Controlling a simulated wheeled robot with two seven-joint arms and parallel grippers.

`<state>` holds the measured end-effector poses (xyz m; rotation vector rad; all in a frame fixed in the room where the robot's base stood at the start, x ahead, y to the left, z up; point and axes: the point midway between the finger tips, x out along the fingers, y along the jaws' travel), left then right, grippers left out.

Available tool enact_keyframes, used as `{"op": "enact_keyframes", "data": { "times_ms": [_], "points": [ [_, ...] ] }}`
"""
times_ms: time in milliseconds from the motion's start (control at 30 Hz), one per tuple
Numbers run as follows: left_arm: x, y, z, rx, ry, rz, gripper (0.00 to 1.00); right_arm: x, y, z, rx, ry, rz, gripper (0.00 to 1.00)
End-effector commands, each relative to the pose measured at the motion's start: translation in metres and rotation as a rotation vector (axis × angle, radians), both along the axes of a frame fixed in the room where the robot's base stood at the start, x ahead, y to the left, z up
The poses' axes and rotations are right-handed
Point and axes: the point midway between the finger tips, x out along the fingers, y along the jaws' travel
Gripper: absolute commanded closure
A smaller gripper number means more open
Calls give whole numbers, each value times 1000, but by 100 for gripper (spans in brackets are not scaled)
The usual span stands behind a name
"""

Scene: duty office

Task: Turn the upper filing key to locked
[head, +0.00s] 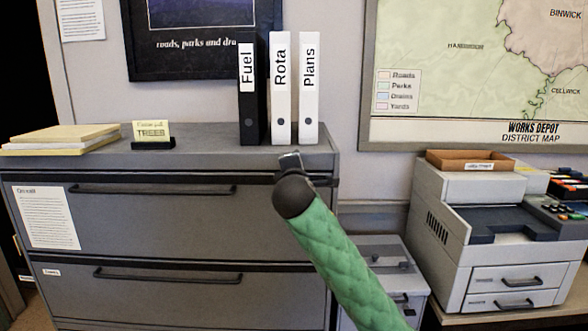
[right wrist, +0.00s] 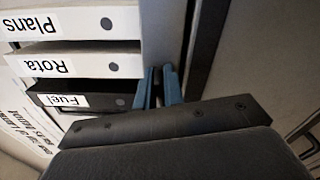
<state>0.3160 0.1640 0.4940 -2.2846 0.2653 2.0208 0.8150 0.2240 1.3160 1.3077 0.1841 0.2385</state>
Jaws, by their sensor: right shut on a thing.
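The grey filing cabinet (head: 165,222) stands at the left in the head view, with an upper and a lower drawer, both closed. My right arm reaches to the upper right corner of its front, and the dark wrist (head: 294,196) covers that spot. In the right wrist view the blue fingers of my right gripper (right wrist: 160,73) are close together against the cabinet front. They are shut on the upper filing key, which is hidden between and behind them. I cannot see which way the key is turned. My left gripper is not in view.
Binders marked Fuel (head: 252,90), Rota (head: 280,90) and Plans (head: 308,90) stand on the cabinet top, just behind my right wrist. Folders (head: 60,138) and a TREES card (head: 152,130) are further left. A printer (head: 500,225) stands at the right.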

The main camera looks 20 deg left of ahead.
Motion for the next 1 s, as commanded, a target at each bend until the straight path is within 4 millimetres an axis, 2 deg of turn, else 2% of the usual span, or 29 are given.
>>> {"op": "enact_keyframes", "data": {
  "times_ms": [433,1000],
  "points": [
    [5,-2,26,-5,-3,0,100,0,-1,-4,225,65,-1,100],
    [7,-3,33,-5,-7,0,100,1,-1,-5,258,77,-2,100]
  ]
}}
